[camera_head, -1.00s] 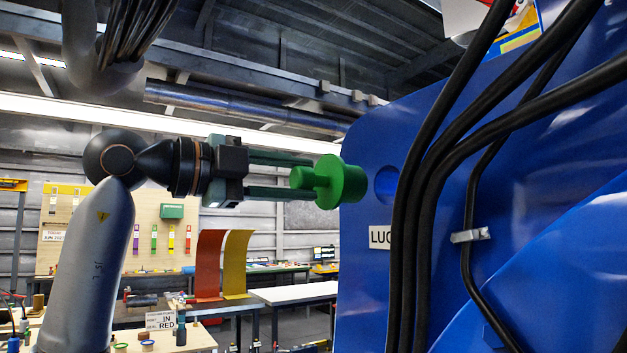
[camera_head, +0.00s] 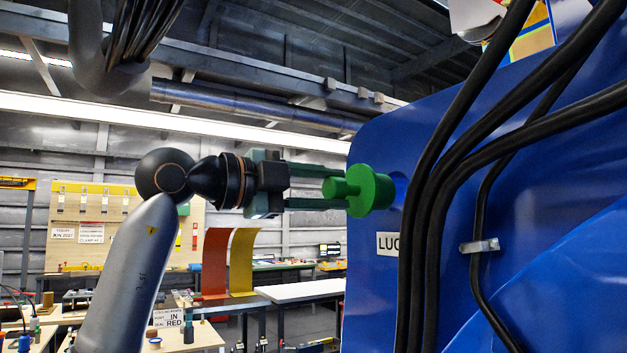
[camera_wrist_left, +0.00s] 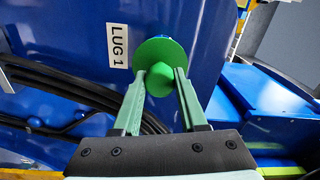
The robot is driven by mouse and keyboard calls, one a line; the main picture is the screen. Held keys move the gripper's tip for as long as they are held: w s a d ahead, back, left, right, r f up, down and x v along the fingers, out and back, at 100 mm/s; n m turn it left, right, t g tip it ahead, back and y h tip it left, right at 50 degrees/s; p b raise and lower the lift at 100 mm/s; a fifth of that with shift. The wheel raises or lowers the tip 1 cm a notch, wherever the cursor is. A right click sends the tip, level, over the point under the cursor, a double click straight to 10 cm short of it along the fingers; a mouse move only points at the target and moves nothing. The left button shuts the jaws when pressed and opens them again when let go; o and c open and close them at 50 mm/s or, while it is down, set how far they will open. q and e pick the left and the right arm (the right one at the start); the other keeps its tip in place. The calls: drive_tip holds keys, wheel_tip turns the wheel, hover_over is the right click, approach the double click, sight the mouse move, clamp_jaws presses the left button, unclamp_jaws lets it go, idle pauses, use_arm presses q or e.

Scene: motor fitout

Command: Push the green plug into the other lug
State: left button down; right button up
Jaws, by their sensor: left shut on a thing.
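The green plug (camera_head: 370,190) has a wide round disc and a narrower stub. My left gripper (camera_head: 342,188) is shut on the stub, and the plug's disc faces the blue panel (camera_head: 372,290). The plug is in front of the round lug hole (camera_head: 399,188), whose right edge shows behind it. I cannot tell whether the plug has entered the hole. In the left wrist view the green plug (camera_wrist_left: 161,58) sits between the fingertips, below and right of the "LUG 1" label (camera_wrist_left: 117,46). My right gripper is not in view.
Several thick black cables (camera_head: 440,150) run down the blue panel just right of the hole. A metal clip (camera_head: 480,246) holds one cable. Workbenches (camera_head: 300,291) and a pegboard (camera_head: 85,225) stand well behind, with open room left of the panel.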

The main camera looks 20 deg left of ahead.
sight(357, 191)
use_arm(q)
drive_tip(key=shift+w+d, duration=0.4)
drive_tip(key=shift+w, duration=0.05)
drive_tip(key=shift+p+x, duration=1.1)
drive_tip(key=shift+x, duration=0.95)
idle(1.0)
drive_tip(key=shift+x, duration=1.05)
drive_tip(key=shift+c, duration=1.8)
unclamp_jaws()
